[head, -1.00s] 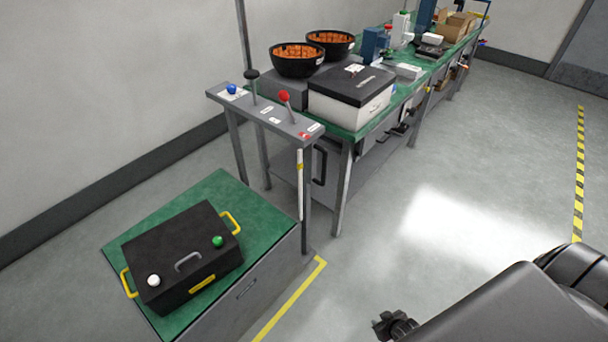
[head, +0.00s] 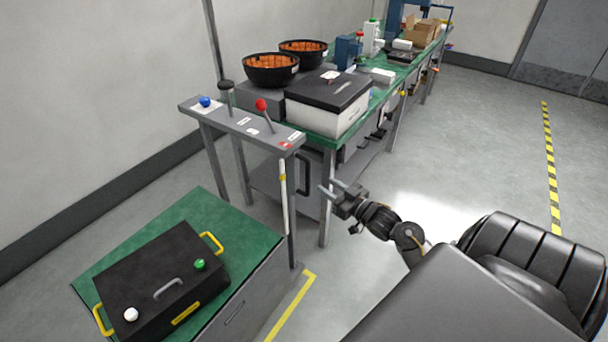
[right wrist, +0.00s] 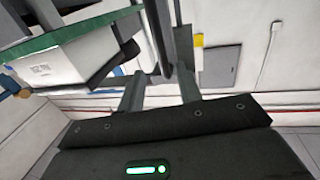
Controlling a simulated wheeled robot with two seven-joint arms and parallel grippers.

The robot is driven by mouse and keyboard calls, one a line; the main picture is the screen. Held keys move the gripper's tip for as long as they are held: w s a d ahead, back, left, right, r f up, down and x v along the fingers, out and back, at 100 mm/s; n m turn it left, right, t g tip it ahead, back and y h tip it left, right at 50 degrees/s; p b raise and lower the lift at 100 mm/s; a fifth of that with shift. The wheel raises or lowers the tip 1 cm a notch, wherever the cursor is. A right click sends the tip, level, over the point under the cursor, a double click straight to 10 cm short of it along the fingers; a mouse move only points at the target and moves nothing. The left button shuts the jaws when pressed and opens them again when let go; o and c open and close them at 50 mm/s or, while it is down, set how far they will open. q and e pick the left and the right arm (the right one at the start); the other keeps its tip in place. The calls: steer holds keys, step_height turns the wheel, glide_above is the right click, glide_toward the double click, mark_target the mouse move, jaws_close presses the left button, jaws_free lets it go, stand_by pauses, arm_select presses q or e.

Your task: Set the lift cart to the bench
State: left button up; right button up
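The lift cart (head: 190,222) stands at lower left, with a green top and grey body. On it lies a black case (head: 160,262) with yellow side handles, a white knob and a green knob. The green-topped bench (head: 340,146) stands behind, its top looking higher than the cart's. Between them, a grey control shelf (head: 240,122) carries a blue knob (head: 205,101), a black-knobbed lever (head: 226,88) and a red-knobbed lever (head: 262,107). My right gripper (head: 328,185) is open and empty, right of the shelf before the bench; its fingers also show apart in the right wrist view (right wrist: 160,74).
A white box with black lid (head: 325,112) and two black bowls of orange pieces (head: 271,70) sit on the bench's near end. A white post with a yellow mark (head: 284,205) hangs by the shelf leg. Yellow floor tape (head: 292,308) edges the cart. The right floor is clear.

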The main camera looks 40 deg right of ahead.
glide_above(308, 192)
steer(key=shift+w+d+p, duration=0.25)
steer(key=shift+w+p, duration=0.05)
steer(key=shift+p, duration=0.15)
jaws_close()
